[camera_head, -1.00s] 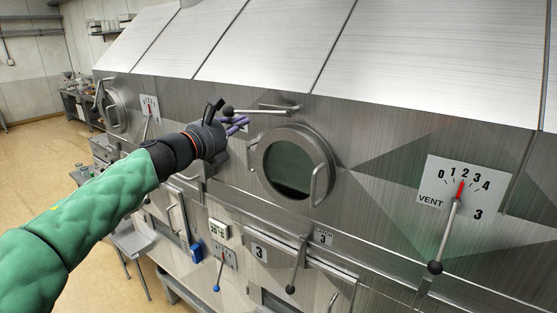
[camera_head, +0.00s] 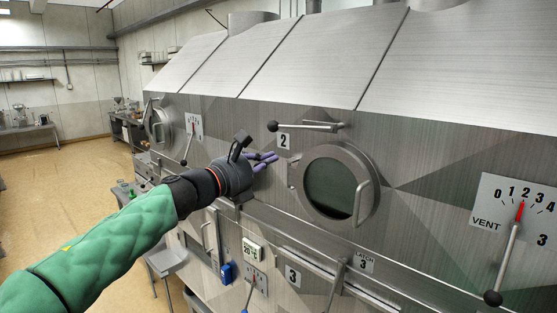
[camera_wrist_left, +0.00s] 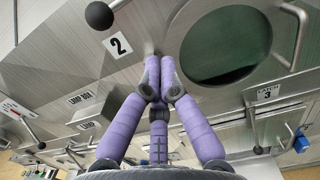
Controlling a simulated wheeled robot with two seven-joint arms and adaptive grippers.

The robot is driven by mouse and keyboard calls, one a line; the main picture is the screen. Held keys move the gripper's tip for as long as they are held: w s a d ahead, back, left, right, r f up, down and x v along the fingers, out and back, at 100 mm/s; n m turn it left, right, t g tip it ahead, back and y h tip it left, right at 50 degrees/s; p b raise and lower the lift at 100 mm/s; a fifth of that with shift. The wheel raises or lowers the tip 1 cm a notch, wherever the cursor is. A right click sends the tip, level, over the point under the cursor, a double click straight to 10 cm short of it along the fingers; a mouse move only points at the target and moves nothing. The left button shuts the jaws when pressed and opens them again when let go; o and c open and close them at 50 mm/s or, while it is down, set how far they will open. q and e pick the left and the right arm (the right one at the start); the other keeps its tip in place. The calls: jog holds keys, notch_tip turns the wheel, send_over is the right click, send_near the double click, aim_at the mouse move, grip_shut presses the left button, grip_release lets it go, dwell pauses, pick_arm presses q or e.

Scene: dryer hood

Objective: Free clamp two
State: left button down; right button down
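Clamp two is a steel lever (camera_head: 308,127) with a black ball knob (camera_head: 272,126) at its left end. It lies nearly level above the round window (camera_head: 330,185), with a "2" label (camera_head: 283,141) under it. My left gripper (camera_head: 272,160) has purple fingers and is below and left of the knob, apart from it. In the left wrist view the knob (camera_wrist_left: 99,15) is at the upper left, clear of the fingers (camera_wrist_left: 160,82). The fingers look close together and hold nothing visible; their opening is unclear. My right gripper is out of view.
The steel hood front runs across the view. A vent dial (camera_head: 517,212) with its lever is at the right. Latch 3 (camera_head: 338,285) and a temperature display (camera_head: 252,250) are below. Another round window (camera_head: 160,125) is at the left. Floor is free at the left.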

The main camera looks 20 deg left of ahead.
pick_arm(q)
jog(key=shift+b+v, duration=0.3)
jog(key=shift+v, duration=2.1)
